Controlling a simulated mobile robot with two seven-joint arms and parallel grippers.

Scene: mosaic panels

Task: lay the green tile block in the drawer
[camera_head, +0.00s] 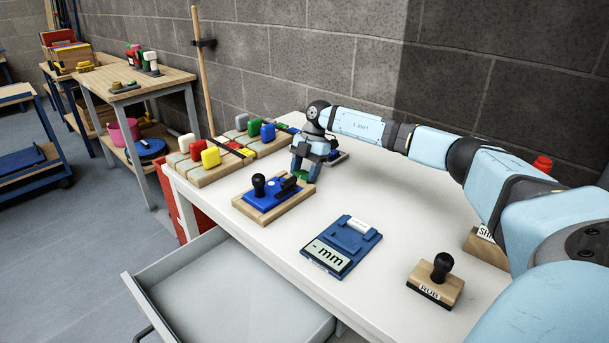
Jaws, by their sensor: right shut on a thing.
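My right gripper (303,172) is at the back of the white table, pointing down, at the near right end of the mosaic panels. It is shut on a small green tile block (300,176), of which only a little shows between the fingers. Another green block (254,127) stands on a panel between a grey and a blue block. The grey drawer (215,285) below the table's front left edge is pulled open, and its visible floor is empty. My left gripper is not in view.
Wooden mosaic panels (200,178) with white, red and yellow blocks line the table's left end. A blue tool with a black knob on a wooden board (243,205), a blue "mm" gauge (342,246) and a "RUB" stamp (436,280) stand nearer. Bare table lies between them.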

